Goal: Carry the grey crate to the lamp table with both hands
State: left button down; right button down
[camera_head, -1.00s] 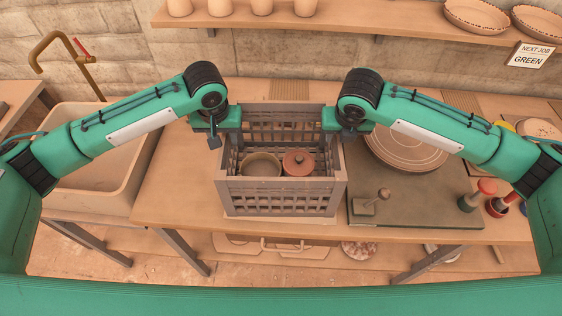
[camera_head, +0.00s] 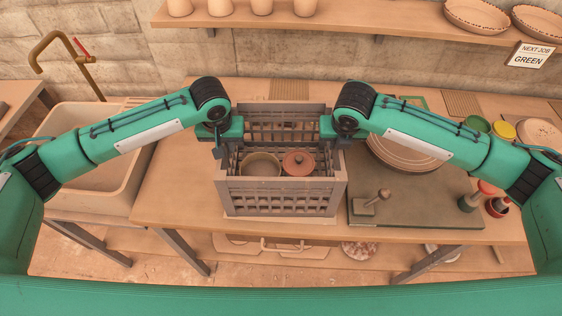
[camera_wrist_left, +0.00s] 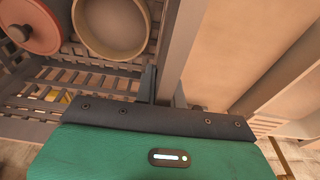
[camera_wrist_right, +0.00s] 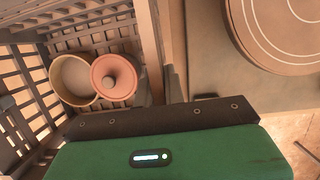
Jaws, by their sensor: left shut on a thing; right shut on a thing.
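The grey crate (camera_head: 282,198) is a slatted box on the wooden worktable, in the middle of the head view. Inside it are a tan bowl (camera_head: 261,166) and a reddish lidded pot (camera_head: 298,163). My left gripper (camera_head: 225,146) is shut on the crate's left side wall. My right gripper (camera_head: 338,140) is shut on its right side wall. In the left wrist view the crate's rim (camera_wrist_left: 180,45) runs into the gripper. The right wrist view shows the other rim (camera_wrist_right: 150,45). The fingertips are mostly hidden. I cannot pick out a lamp table.
A sink (camera_head: 85,185) with a brass tap stands left. A dark board (camera_head: 412,205) right of the crate holds a round plate (camera_head: 405,153) and a small wooden block tool (camera_head: 371,203). Stamps and paint pots sit farther right. A shelf (camera_head: 350,17) runs along the back wall.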

pick_arm(q)
jog(key=shift+w+r, duration=0.1)
jog(key=shift+r, duration=0.05)
pick_arm(e)
jog(key=shift+w+r, duration=0.1)
jog(key=shift+r, duration=0.1)
